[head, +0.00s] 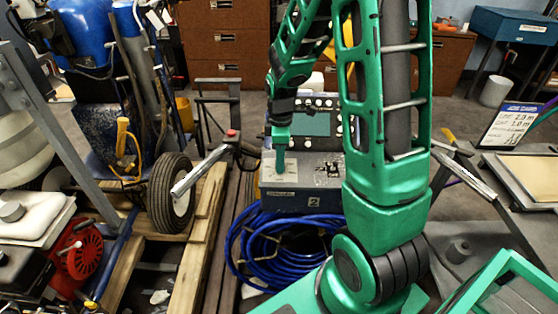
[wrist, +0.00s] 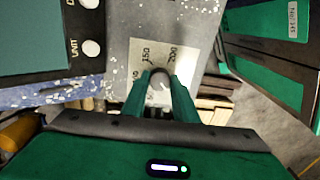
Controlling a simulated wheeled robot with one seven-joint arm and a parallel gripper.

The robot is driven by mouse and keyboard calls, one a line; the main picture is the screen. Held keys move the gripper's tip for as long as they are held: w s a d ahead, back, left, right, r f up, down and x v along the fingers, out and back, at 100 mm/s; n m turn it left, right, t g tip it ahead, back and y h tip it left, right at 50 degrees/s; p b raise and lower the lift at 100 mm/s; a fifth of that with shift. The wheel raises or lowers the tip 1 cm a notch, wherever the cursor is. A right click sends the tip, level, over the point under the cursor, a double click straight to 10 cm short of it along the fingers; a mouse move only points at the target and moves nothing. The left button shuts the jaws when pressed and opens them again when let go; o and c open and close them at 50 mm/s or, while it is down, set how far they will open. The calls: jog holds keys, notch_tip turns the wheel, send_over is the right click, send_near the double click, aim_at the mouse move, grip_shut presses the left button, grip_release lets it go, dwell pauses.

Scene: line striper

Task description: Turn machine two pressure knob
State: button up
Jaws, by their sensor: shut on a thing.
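Machine two (head: 313,190) is a grey box marked "2" with a screen panel (head: 312,122) at its back, in the middle of the head view. My gripper (head: 281,165) points down at the left part of its top, over a pale dial plate (head: 276,181). In the wrist view, the two green fingers (wrist: 160,79) close around the small rounded pressure knob (wrist: 160,74). The dial plate (wrist: 176,46) beside it shows "150" and "200". The fingers hide the knob in the head view, and I cannot read its setting.
A coiled blue hose (head: 285,245) lies in front of the machine. A handle bar (head: 200,170) and a black wheel (head: 171,192) stand to the left. A price sign (head: 510,125) and a grey bench are at the right. Brown drawer cabinets (head: 222,45) stand behind.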

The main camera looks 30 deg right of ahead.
jog(key=o, duration=1.1)
jog(key=shift+c, duration=0.2)
notch_tip(320, 180, up, 11)
jog(key=shift+f, duration=0.1)
